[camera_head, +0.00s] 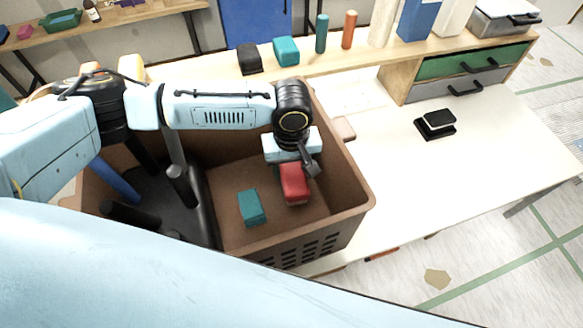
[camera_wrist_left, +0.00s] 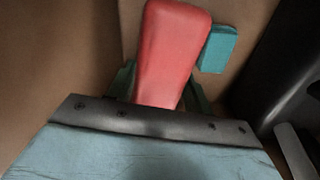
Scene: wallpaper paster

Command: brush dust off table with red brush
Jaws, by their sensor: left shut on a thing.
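My left gripper (camera_head: 290,165) reaches down into the brown basket (camera_head: 352,193) and is shut on a red object (camera_head: 295,189), which I take to be the red brush. My right gripper is not in view.
A teal block (camera_head: 251,207) lies in the basket beside the red object. A black-and-white item (camera_head: 436,123) lies on the table. A drawer unit (camera_head: 460,70) stands at the back right. Blocks and cylinders stand on the back shelf (camera_head: 350,60).

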